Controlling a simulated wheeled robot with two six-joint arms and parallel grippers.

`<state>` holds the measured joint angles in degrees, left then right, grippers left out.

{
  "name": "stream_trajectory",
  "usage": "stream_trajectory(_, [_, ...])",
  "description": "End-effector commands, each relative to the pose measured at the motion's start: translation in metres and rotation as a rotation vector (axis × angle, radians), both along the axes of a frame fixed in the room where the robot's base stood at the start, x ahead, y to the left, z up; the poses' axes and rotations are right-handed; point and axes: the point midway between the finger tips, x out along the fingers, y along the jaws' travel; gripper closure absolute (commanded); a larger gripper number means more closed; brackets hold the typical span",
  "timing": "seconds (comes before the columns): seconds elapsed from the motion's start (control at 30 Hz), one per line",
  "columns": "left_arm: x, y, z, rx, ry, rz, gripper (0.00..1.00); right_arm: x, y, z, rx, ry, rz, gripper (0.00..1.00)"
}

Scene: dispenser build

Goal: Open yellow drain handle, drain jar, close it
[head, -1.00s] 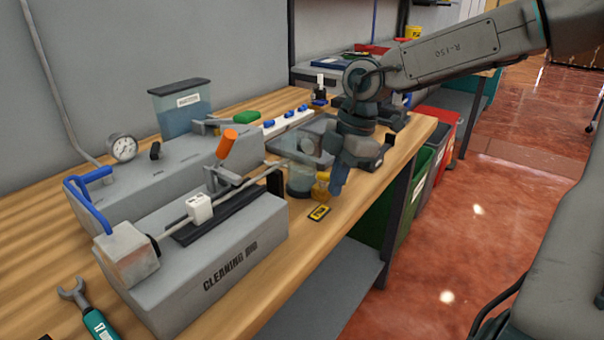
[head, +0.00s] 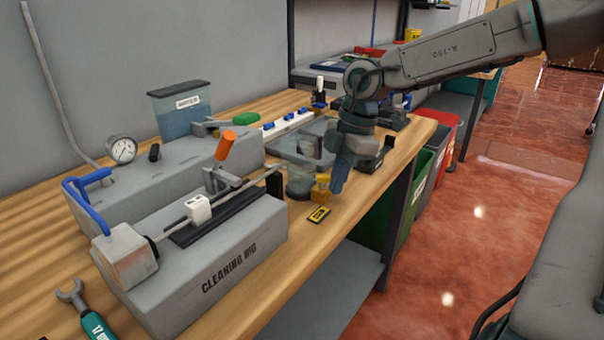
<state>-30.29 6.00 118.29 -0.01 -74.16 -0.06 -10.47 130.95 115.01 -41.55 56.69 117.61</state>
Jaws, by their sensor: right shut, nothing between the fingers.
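The clear jar (head: 300,181) stands on the wooden bench at the right end of the grey cleaning rig (head: 235,262). The yellow drain handle (head: 322,187) is at the jar's right side, above a yellow-and-black label (head: 318,215) on the bench. My right gripper (head: 339,182) points down just right of the yellow handle, shut and empty. I cannot tell whether it touches the handle. The level of liquid in the jar is too small to tell. My left gripper is not in view.
An orange-handled clamp (head: 225,146) and a white block (head: 198,208) sit on the rig. A pressure gauge (head: 122,149), a blue-liquid tank (head: 183,112) and a power strip (head: 288,123) stand behind. A wrench (head: 80,303) lies front left. Bins (head: 432,160) stand beyond the bench edge.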

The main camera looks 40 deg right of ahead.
Motion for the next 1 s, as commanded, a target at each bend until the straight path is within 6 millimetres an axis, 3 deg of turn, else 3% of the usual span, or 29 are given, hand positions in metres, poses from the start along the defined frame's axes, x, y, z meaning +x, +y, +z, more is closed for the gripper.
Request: stream_trajectory(1.0, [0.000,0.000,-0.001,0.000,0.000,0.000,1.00,0.022,-0.010,0.002,-0.002,-0.012,-0.006,1.00])
